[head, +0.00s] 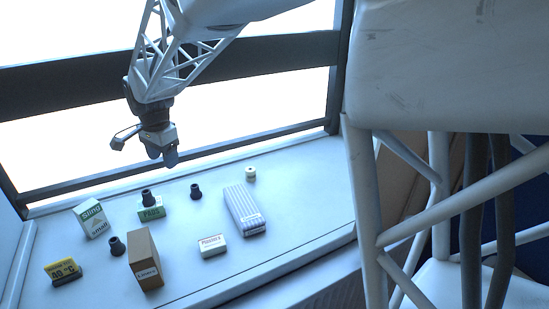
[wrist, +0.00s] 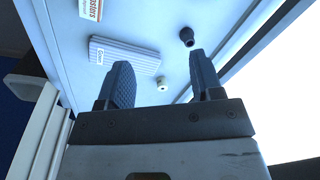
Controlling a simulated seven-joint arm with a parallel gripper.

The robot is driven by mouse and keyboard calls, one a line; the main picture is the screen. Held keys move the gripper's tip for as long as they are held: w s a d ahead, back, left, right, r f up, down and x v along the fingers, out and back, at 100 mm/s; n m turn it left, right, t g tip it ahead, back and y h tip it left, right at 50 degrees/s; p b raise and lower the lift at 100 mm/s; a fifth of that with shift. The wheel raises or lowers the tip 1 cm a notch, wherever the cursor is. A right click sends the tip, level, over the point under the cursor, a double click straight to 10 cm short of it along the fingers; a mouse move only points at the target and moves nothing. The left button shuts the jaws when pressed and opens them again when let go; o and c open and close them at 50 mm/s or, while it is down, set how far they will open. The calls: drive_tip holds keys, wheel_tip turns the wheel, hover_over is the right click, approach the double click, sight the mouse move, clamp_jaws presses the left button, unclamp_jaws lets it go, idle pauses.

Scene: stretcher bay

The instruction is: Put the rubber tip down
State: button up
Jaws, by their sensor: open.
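Three dark rubber tips show in the head view. One rubber tip (head: 195,191) stands on the pale shelf left of the striped pack; what looks like the same tip shows in the wrist view (wrist: 187,38), beyond the fingers. Another rubber tip (head: 147,198) is at the green box (head: 151,213), seemingly on its top. A third rubber tip (head: 117,246) stands on the shelf at the front left. My gripper (head: 163,157) is above the back of the shelf, apart from all the tips. In the wrist view its fingers (wrist: 163,78) are open, with nothing held between them.
The shelf (head: 300,190) also bears a striped pack (head: 244,210), a small cream roll (head: 250,174), a white box (head: 212,246), a brown box (head: 145,260), a green-and-white box (head: 92,218) and a yellow-black box (head: 63,271). A dark window frame (head: 60,102) borders the back. The shelf's right is clear.

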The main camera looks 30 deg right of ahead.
drive_tip(key=s+d+r+n, duration=0.2)
drive_tip(key=s+d+n, duration=0.15)
drive_tip(key=s, duration=0.55)
drive_tip(key=s+d+r+n, duration=0.2)
drive_tip(key=s+d, duration=0.2)
drive_tip(key=s, duration=0.5)
drive_tip(key=s+d+f+n, duration=0.2)
drive_tip(key=s+n, duration=0.1)
drive_tip(key=s, duration=0.6)
drive_tip(key=s+d+f+n+t, duration=0.1)
drive_tip(key=s+d+f+n, duration=0.1)
drive_tip(key=s, duration=0.7)
drive_tip(key=shift+s+d+n+t, duration=0.2)
drive_tip(key=shift+n+t, duration=0.1)
drive_tip(key=shift+n, duration=0.35)
